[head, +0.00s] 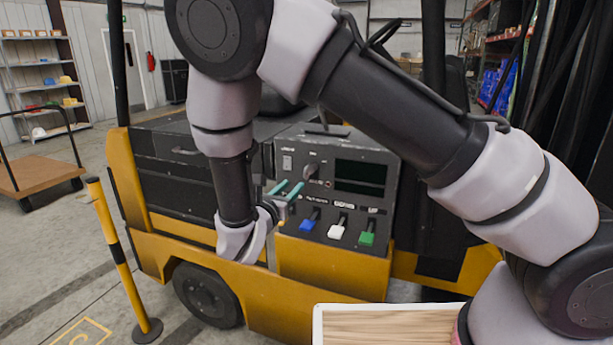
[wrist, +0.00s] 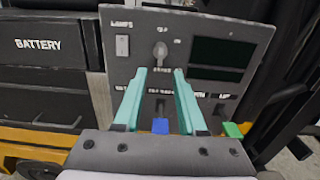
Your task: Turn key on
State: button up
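The key (wrist: 160,51) is a small grey knob on the upper part of a dark grey control panel (head: 288,143), with small lettering around it. It stands upright in the wrist view. In the head view the key (head: 311,170) is just right of my fingertips. My gripper (wrist: 160,73) has two teal fingers, open with a clear gap and nothing between them. The fingertips point at the panel just below the key in the wrist view. My gripper (head: 287,186) also shows in the head view, in front of the panel. I cannot tell how far the tips are from the key.
A lamp switch (wrist: 122,45) is left of the key, and a dark display (head: 360,178) is right of it. Blue (head: 309,221), white (head: 337,229) and green (head: 367,234) levers sit below. A yellow-black post (head: 119,258) stands left of the yellow vehicle (head: 335,272).

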aim_at(307, 172)
jog(key=x, duration=0.9)
jog(key=shift+w, duration=0.2)
jog(key=shift+d, duration=0.1)
grip_shut()
